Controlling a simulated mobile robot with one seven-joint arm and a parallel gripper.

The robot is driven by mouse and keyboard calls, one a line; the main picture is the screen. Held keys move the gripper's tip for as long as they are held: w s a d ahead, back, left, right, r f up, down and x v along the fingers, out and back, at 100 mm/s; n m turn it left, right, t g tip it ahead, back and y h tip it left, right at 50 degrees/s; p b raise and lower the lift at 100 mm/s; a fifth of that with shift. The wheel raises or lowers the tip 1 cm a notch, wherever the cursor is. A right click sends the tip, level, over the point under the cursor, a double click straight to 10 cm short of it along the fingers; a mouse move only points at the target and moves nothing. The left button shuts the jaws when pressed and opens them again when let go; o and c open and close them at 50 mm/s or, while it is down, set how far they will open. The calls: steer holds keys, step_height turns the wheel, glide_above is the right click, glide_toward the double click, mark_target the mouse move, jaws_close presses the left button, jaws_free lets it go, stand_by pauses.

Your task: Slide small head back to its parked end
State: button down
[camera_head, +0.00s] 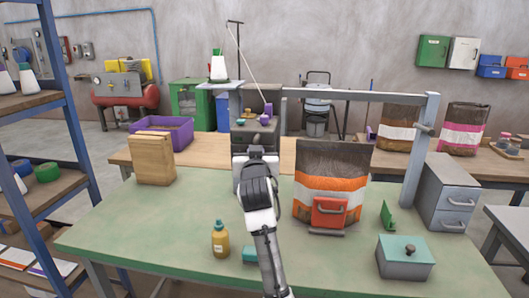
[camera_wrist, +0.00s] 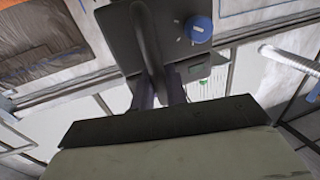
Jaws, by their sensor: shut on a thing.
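The small head is a dark grey machine body (camera_head: 262,104) at the left end of a grey overhead rail (camera_head: 350,95), partly hidden by my arm in the head view. In the wrist view its dark body (camera_wrist: 120,30) shows a raised ridge in the middle and a blue knob (camera_wrist: 198,29) on one side. My gripper (camera_wrist: 161,90) is closed at the lower end of that ridge, which looks like a handle. In the head view, my gripper (camera_head: 255,158) is in front of the head, and its fingertips are hard to make out.
A brown, white and orange bag (camera_head: 332,165) stands right of my arm, with a red handled piece (camera_head: 329,213) at its front. A tan block (camera_head: 152,159), a yellow bottle (camera_head: 220,239), a teal-topped box (camera_head: 405,257) and grey drawers (camera_head: 449,192) stand on the green table (camera_head: 130,225).

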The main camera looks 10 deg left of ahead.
stand_by(0.3)
steer(key=c, duration=1.5)
jaws_free()
steer(key=b+v, duration=0.3)
steer(key=v, duration=1.1)
steer(key=shift+w+b, duration=0.1)
steer(key=shift+b, duration=0.2)
